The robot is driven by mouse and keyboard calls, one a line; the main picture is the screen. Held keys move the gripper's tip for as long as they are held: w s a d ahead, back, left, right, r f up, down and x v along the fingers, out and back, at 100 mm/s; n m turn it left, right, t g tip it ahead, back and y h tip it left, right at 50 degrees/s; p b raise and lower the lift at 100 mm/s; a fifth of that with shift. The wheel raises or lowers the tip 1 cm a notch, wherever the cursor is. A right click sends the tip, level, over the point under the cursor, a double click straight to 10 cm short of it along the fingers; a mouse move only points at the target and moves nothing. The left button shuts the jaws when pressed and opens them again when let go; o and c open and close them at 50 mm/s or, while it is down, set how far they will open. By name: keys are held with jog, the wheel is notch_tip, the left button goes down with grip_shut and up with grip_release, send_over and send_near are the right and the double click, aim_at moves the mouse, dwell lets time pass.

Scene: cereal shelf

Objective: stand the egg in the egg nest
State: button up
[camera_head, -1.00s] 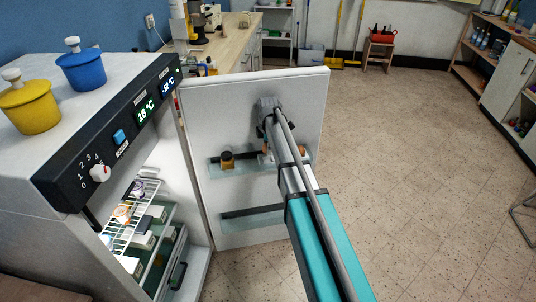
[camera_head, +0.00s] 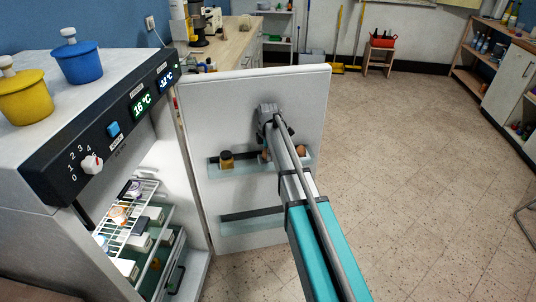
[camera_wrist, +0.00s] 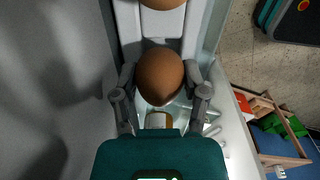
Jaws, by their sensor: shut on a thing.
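A brown egg (camera_wrist: 160,76) is gripped between the two fingers of my gripper (camera_wrist: 161,88) in the wrist view. In the head view my gripper (camera_head: 266,132) is at the inside of the open fridge door, just above its upper shelf. A white holder (camera_wrist: 150,22), which looks like the egg nest, lies beyond the held egg in the wrist view. Another brown egg (camera_wrist: 163,3) sits at its far end, cut by the frame edge. The held egg hides part of the holder, so I cannot tell whether they touch.
The door's upper shelf (camera_head: 240,170) bears a dark-lidded jar (camera_head: 226,160). A lower door shelf (camera_head: 252,226) looks empty. The open fridge (camera_head: 60,235) stands at the left, with a wire rack (camera_head: 139,188) inside.

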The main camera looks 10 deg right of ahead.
jog(key=shift+f+b, duration=0.45)
jog(key=o, duration=1.2)
jog(key=shift+c, duration=0.2)
jog(key=shift+r, duration=0.2)
notch_tip(320, 180, up, 12)
jog(key=p, duration=1.3)
jog(key=shift+s+d+r, duration=0.1)
jog(key=shift+s+r, duration=0.05)
jog(key=shift+r, duration=0.1)
jog(key=s+m, duration=1.9)
jog(key=s, duration=0.9)
jog(key=shift+s+d, duration=0.15)
jog(key=shift+s, duration=0.2)
